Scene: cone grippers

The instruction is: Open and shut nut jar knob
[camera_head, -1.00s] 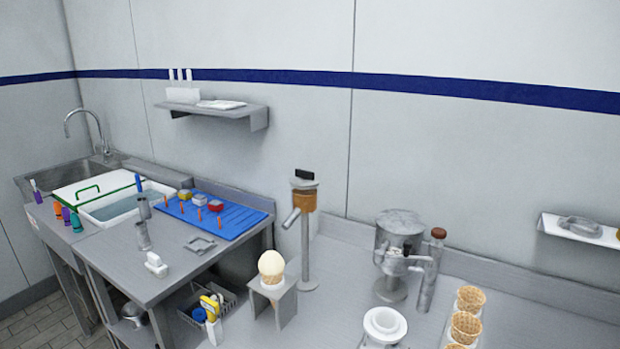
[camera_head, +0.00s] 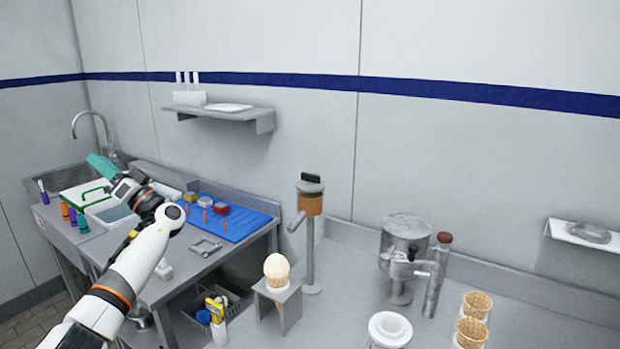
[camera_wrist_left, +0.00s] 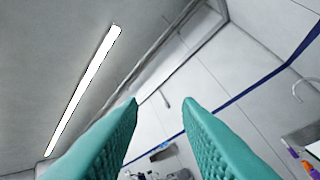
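A jar with brown contents (camera_head: 310,204) stands on a grey post at the middle of the counter, with a grey lid, a short side spout and a black piece (camera_head: 311,178) on top. I take it for the nut jar and the black piece for its knob. My left gripper (camera_head: 100,167) has teal fingers and is raised at the left, over the sink side, well apart from the jar. In the left wrist view its fingers (camera_wrist_left: 162,102) are spread with nothing between them. My right gripper is not in view.
A grey metal machine (camera_head: 405,240) with a brown-topped tube stands right of the jar. An egg-shaped scoop in a cone (camera_head: 276,268) sits on a small stand in front. Cones (camera_head: 472,330) and a white ring-shaped piece (camera_head: 390,328) are front right. A blue mat (camera_head: 238,223) lies on the left table.

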